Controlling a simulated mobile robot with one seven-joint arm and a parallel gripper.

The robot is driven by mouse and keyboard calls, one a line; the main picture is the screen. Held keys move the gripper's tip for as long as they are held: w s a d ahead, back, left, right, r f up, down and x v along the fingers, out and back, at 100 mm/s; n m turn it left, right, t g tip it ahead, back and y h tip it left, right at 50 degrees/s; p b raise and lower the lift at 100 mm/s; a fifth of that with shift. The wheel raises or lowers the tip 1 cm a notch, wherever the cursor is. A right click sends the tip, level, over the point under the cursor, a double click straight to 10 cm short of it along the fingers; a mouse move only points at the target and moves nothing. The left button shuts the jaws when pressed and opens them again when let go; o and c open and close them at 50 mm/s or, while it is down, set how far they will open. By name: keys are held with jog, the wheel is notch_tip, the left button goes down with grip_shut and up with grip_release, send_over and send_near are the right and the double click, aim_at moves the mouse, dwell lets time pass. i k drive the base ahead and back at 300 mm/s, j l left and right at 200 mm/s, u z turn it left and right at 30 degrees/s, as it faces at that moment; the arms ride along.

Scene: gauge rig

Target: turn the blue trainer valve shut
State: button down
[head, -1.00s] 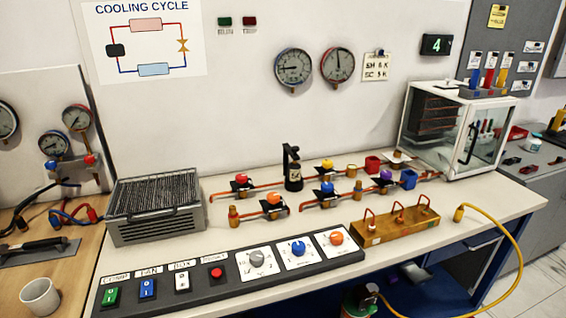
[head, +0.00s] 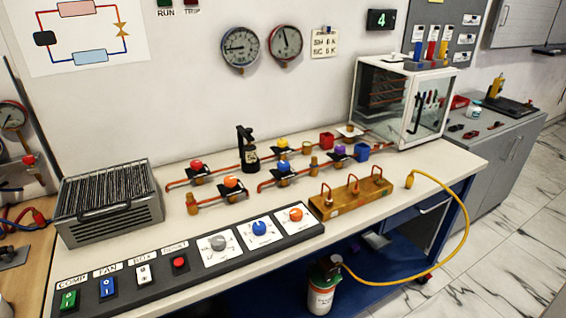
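The blue trainer valve (head: 284,168) is a small blue-handled valve with a black plate under it. It sits on the front copper pipe run, near the middle of the white bench (head: 440,158). The exact angle of its handle is too small to tell. My gripper is not in view.
Red (head: 196,164), orange (head: 230,182), yellow (head: 283,143) and purple (head: 340,150) valves stand close by on the pipes. In front are a brass manifold (head: 352,196) and a dark control panel (head: 190,262) with another blue knob (head: 259,228). A hose (head: 466,215) loops off the right edge.

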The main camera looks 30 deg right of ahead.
aim_at(283, 165)
jog(key=i+l, duration=0.1)
jog(key=l, duration=0.3)
jog(key=i+l+z, duration=0.15)
jog(key=l, duration=0.25)
jog(key=i, duration=0.45)
